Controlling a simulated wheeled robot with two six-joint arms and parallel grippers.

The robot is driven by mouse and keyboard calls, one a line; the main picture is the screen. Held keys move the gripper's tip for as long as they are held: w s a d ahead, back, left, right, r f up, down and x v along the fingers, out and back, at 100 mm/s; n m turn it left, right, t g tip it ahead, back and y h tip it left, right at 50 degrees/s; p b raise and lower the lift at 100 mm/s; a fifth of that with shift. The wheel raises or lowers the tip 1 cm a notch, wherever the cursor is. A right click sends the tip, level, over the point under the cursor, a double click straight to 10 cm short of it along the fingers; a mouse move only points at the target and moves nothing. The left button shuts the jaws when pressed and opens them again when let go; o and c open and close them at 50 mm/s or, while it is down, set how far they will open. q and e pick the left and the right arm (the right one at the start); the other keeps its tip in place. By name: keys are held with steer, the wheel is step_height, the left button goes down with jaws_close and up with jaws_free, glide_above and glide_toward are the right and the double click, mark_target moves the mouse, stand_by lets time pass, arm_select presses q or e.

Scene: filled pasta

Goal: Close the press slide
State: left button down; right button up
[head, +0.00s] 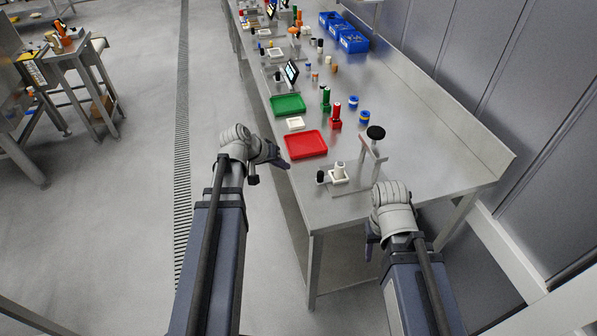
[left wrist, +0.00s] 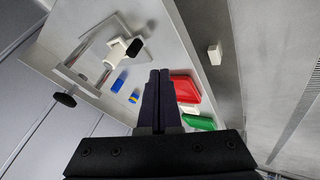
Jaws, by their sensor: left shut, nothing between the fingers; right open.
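The press stands near the front right end of the steel table. Its grey upright frame (head: 374,158) carries a black round knob (head: 376,132), also in the left wrist view (left wrist: 64,99). Left of the frame, a white block with a pale cylinder (head: 339,173) and a black-ended part (head: 320,177) sits low; I cannot tell how far the slide is out. My left gripper (head: 276,158) is shut and empty, left of the press near the red tray; its fingers (left wrist: 158,75) are together. My right gripper (head: 371,243) is open near the table's near edge, partly hidden by its wrist.
A red tray (head: 306,155), a small white dish (head: 295,123) and a green tray (head: 304,104) line the table's left edge. Green and red stands (head: 335,123) and blue-and-yellow cylinders (head: 364,117) stand behind the press. Blue bins (head: 354,42) are farther back.

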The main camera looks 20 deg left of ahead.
mark_target(341, 164)
arm_select(q)
steer(key=b+x, duration=0.8)
steer(key=x, duration=0.2)
steer(key=shift+a+f, duration=0.1)
steer(key=shift+f, duration=0.1)
steer(key=shift+w+d+r+p, duration=0.15)
steer(key=shift+d+p, duration=0.05)
steer(key=shift+d, duration=0.4)
steer(key=shift+w+d+r+p, duration=0.2)
steer(key=shift+d, duration=0.4)
steer(key=shift+w+d, duration=0.2)
steer(key=shift+d, duration=0.55)
steer(key=w+d, duration=0.2)
steer(key=d, duration=0.1)
steer(key=w+d, duration=0.4)
steer(key=d, duration=0.1)
steer(key=shift+d, duration=0.3)
steer(key=shift+w+d, duration=0.3)
steer(key=shift+d, duration=0.2)
steer(key=shift+d, duration=0.1)
